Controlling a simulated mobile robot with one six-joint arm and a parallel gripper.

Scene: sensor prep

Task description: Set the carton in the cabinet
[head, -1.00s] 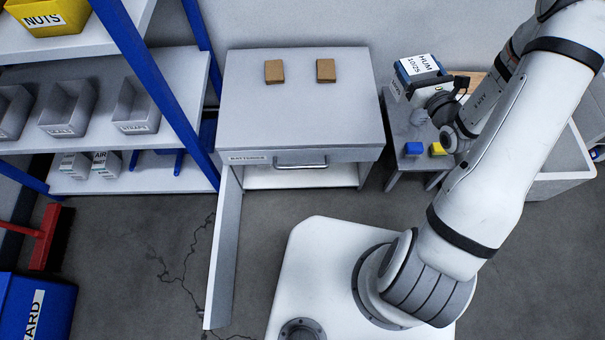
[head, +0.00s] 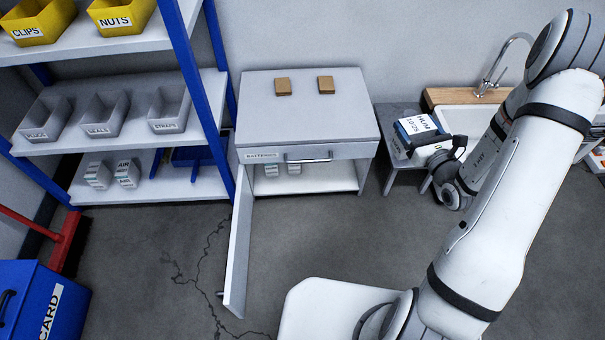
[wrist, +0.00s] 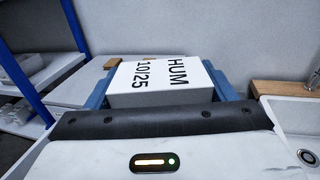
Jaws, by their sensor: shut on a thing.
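The white carton (head: 418,124), lettered HUM on top, is in my gripper (head: 422,134) at the right, raised near the small side table. In the wrist view the carton (wrist: 160,82) sits between the two blue fingers, which are shut on its sides. The grey cabinet (head: 310,115) stands left of my gripper. Its door (head: 240,250) is swung open at the left, toward me. Through the opening, two small white cartons (head: 282,169) show inside at the back left. The inner floor at the right looks bare. The drawer above, labelled BATTERIES, is closed.
Two brown blocks (head: 326,85) lie on the cabinet top. A blue-posted shelf (head: 130,125) with several bins stands left. A blue bin (head: 40,305) and a red broom (head: 66,240) are at the lower left. A sink (head: 468,96) is behind my arm. Floor before the cabinet is clear.

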